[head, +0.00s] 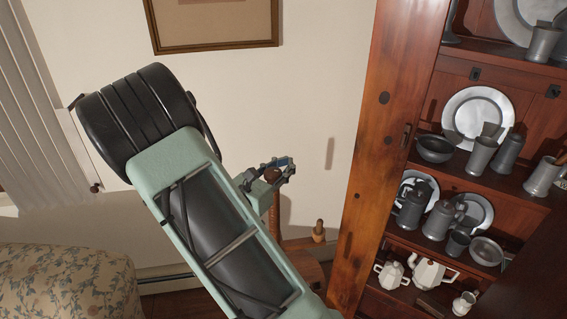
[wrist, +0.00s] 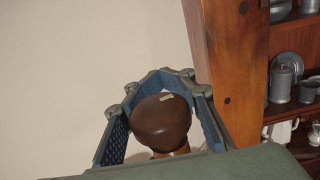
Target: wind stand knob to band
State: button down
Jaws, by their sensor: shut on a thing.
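The stand knob (wrist: 160,125) is a rounded dark brown knob with a small pale mark (wrist: 166,97) on its upper edge. My gripper (wrist: 163,112) is shut on it, with blue-lined fingers around its sides. In the head view my gripper (head: 280,168) is beyond my green arm, with a bit of the brown knob (head: 272,174) between the fingers. A wooden post (head: 275,215) shows below it, partly hidden by my arm. I cannot make out a band in either view.
A wooden cabinet (head: 375,140) with pewter plates, mugs and white teapots (head: 433,273) stands close on the right. A wooden piece with a peg (head: 319,232) is below my gripper. A floral-covered seat (head: 65,285) is at lower left. The wall behind is bare near the gripper.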

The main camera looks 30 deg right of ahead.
aim_at(267, 179)
jog(key=shift+a, duration=0.1)
jog(key=c, duration=1.7)
grip_release()
jog(key=v, duration=1.1)
jog(key=shift+a, duration=0.25)
jog(key=shift+s+a, duration=0.2)
jog(key=shift+a, duration=0.05)
jog(key=shift+o, duration=0.5)
jog(key=shift+f, duration=0.1)
